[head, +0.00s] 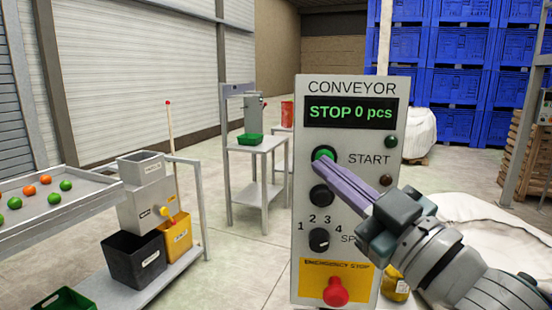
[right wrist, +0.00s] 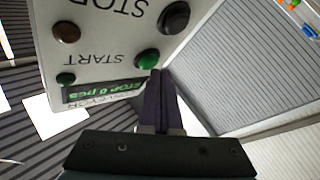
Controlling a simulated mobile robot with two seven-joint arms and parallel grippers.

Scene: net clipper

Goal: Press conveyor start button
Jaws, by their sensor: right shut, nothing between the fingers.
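The conveyor control panel (head: 303,225) stands upright in front of me, its display (head: 350,113) reading "STOP 0 pcs". The green start button (head: 323,153) is near its upper left, beside the word START. It also shows in the right wrist view (right wrist: 147,58). My right gripper (head: 325,163) is shut and empty, its purple fingertips at the start button's lower edge in the head view. In the right wrist view the tips (right wrist: 156,72) appear just beside the button; I cannot tell whether they touch. My left gripper is not in view.
A black button (head: 321,195), a speed knob (head: 319,240) and a red emergency stop (head: 335,292) sit below the start button. Blue crates (head: 460,50) are stacked behind.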

